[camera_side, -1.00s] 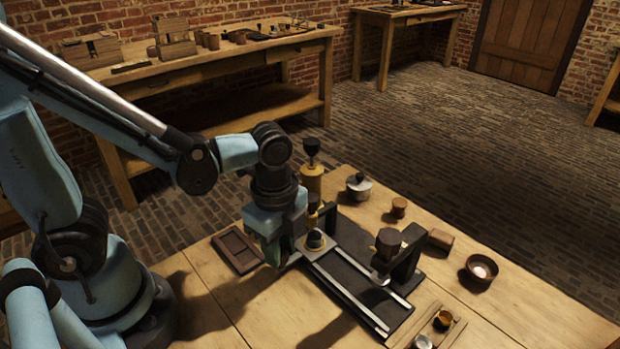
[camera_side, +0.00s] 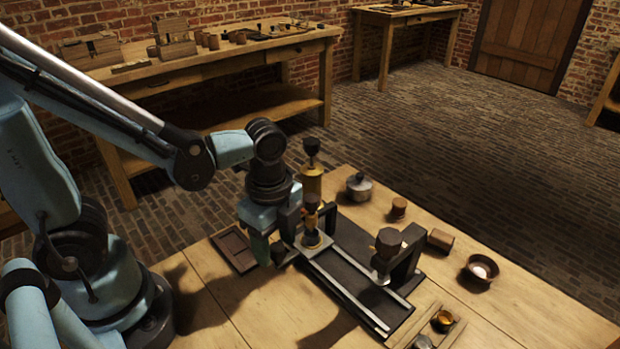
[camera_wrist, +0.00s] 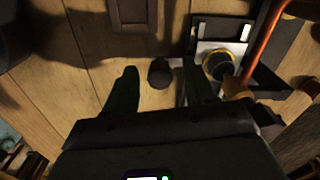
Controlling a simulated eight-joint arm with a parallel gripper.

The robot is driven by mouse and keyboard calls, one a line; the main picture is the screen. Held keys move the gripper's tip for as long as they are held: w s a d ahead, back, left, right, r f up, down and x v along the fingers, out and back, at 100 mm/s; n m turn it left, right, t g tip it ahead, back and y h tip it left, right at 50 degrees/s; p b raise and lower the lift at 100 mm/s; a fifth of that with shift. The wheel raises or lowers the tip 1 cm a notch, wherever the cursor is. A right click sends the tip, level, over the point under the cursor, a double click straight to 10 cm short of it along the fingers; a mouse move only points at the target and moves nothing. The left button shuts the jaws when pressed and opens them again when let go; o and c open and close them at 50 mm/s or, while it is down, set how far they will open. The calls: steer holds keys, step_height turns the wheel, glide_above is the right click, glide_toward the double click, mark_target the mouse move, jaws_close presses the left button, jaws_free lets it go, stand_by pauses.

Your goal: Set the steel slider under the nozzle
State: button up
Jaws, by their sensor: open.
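The steel slider (camera_wrist: 208,46) is a pale plate at the back left end of the rails and carries a dark jar with a brass ring (camera_side: 314,242). The brass nozzle (camera_side: 311,212) hangs from a black frame and appears directly over the jar in the side view. In the wrist view, an orange pipe and the brass nozzle (camera_wrist: 237,86) partly cover the jar's right side. A dark round knob (camera_wrist: 160,73) stands left of the slider. My gripper (camera_side: 271,254) is open, with its dark green fingers (camera_wrist: 160,70) on either side of the knob and visible gaps.
A second black frame with a dark hopper (camera_side: 388,242) spans the rails (camera_side: 350,293) farther right. A shallow brown tray (camera_side: 233,249) lies left of my gripper.

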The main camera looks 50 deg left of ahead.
step_height(320, 180, up, 12)
stand_by(0.8)
steer(key=shift+a, duration=0.1)
steer(key=w+a+f+n+t, duration=0.2)
steer(key=a+n+t, duration=0.4)
steer(key=n, duration=0.9)
steer(key=shift+w+f+n+t, duration=0.4)
steer(key=shift+w+t, duration=0.2)
steer(key=shift+w, duration=0.3)
